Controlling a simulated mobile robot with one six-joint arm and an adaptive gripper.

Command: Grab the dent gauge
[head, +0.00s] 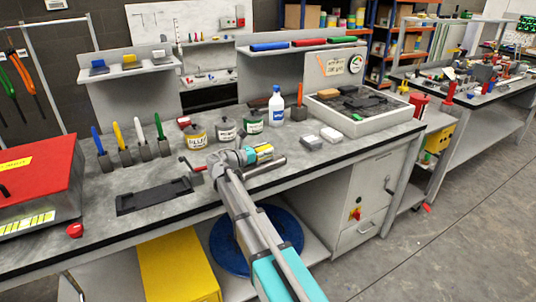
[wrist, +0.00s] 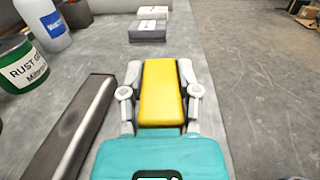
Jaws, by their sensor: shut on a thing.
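My gripper (wrist: 160,92) is shut on a yellow block (wrist: 162,90), its fingers on both long sides. In the head view my gripper (head: 259,150) and the yellow block (head: 265,157) are over the middle of the workbench (head: 95,180). The yellow block shows no readable label, so I cannot tell for certain that it is the dent gauge. Its underside is hidden, and I cannot tell how high above the bench it is.
A long dark bar (wrist: 72,130) lies left of my gripper in the wrist view. Tins (head: 252,120), a spray bottle (head: 276,106) and small grey and white blocks (head: 313,142) stand nearby. A large tray (head: 398,125) is at right. A black mat (head: 150,197) lies at front left.

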